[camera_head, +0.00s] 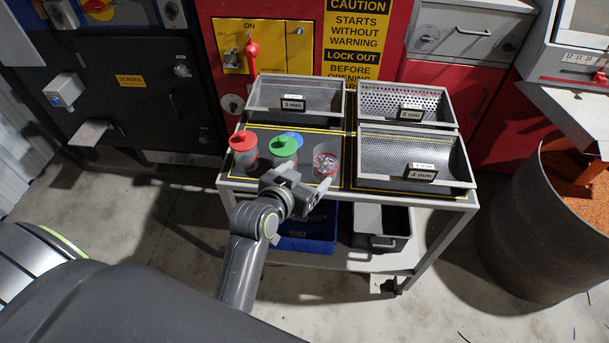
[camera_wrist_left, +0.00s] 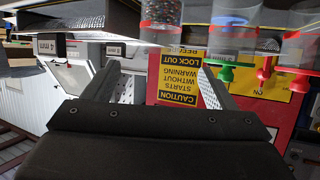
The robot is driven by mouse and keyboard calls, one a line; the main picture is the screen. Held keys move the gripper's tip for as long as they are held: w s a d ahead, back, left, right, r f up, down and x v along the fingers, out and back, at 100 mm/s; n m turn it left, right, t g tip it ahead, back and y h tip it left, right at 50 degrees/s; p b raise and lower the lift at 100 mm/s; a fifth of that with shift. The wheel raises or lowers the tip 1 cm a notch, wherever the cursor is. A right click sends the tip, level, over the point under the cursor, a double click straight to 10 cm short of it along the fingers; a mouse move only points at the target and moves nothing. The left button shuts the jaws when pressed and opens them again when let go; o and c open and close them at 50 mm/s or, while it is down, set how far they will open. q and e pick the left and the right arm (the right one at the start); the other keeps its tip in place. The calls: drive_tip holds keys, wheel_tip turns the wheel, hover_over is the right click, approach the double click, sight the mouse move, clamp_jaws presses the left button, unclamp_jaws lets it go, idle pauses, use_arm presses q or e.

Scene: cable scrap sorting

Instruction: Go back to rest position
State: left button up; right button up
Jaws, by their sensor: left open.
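My left gripper (camera_head: 312,190) is at the front edge of the cart, just in front of the clear jars. Its two fingers also show in the left wrist view (camera_wrist_left: 165,85), spread apart with nothing between them. A clear jar without a visible lid (camera_head: 325,163) holds mixed granules and stands just beyond the gripper; it also shows in the upside-down wrist view (camera_wrist_left: 161,14). My right gripper is in neither view.
The cart (camera_head: 445,199) carries perforated sieve trays: 3 mm (camera_head: 270,97), 8 mm (camera_head: 380,103) and 4 mm (camera_head: 385,157). A blue bin (camera_head: 300,245) and a grey bin (camera_head: 390,243) are on its lower shelf. A drum (camera_head: 530,235) stands right. Floor at left is clear.

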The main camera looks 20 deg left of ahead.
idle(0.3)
use_arm(q)
drive_tip(key=s+a+f+n+g+y, duration=0.1)
drive_tip(key=s+a+f+g, duration=0.25)
drive_tip(key=s, duration=0.55)
drive_tip(key=s+a+f+g+y, duration=0.1)
drive_tip(key=s+a+f+g, duration=0.15)
drive_tip(key=s+a, duration=0.4)
drive_tip(key=s+a+f+n+g+y, duration=0.1)
drive_tip(key=s+a+f+g, duration=0.2)
drive_tip(key=s, duration=0.8)
wheel_tip(320, 180, down, 22)
drive_tip(key=w+g, duration=0.1)
drive_tip(key=g, duration=0.1)
drive_tip(key=s+d+f+g, duration=0.1)
drive_tip(key=s+f, duration=1.4)
drive_tip(key=f, duration=0.2)
drive_tip(key=shift+s+f+h, duration=0.25)
drive_tip(key=shift+f+h, duration=0.05)
drive_tip(key=shift+f, duration=0.05)
